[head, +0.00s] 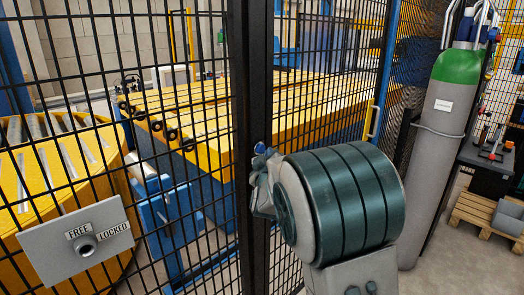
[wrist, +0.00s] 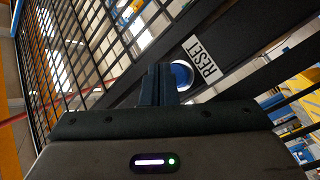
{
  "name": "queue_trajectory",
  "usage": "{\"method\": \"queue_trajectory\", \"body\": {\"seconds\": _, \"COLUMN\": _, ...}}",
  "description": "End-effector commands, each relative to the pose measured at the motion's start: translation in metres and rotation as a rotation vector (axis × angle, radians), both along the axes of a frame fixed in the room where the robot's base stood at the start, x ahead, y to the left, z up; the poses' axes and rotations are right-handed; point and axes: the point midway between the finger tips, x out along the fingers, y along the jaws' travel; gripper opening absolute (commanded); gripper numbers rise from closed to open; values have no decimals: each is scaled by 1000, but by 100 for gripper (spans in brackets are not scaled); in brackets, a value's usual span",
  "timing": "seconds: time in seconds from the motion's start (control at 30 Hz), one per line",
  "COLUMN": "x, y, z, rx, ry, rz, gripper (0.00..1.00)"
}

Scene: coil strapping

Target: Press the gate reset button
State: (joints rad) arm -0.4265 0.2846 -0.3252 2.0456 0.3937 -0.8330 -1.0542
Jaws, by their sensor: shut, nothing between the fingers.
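The reset button is a round blue button (wrist: 181,74) with a pale ring on the dark gate post. The white RESET label (wrist: 201,57) is beside it on the right. In the wrist view, my gripper (wrist: 158,72) is shut and empty, with its fingertips just left of the button and overlapping part of its ring. I cannot tell whether they touch it. In the head view, a small blue spot that looks like the button (head: 259,148) shows at the post, and my arm hides most of the gripper.
Black mesh fence panels stand on both sides of the dark post (head: 250,60). A grey FREE/LOCKED plate (head: 60,255) with a round lock hangs at lower left. Yellow conveyor machinery (head: 200,110) stands behind the mesh. A grey gas cylinder with a green top (head: 440,130) stands right of my arm.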

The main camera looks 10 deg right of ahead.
Motion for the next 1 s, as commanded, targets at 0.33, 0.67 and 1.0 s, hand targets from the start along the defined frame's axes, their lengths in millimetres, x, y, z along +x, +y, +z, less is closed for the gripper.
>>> {"method": "queue_trajectory", "body": {"seconds": 0.33, "x": 6, "y": 4, "z": 0, "rx": 0, "ry": -1, "rz": 1, "gripper": 0}}
{"method": "queue_trajectory", "body": {"seconds": 0.67, "x": 7, "y": 5, "z": 0, "rx": 0, "ry": 0, "rz": 0, "gripper": 0}}
{"method": "queue_trajectory", "body": {"seconds": 1.0, "x": 10, "y": 7, "z": 0, "rx": 0, "ry": 1, "rz": 1, "gripper": 0}}
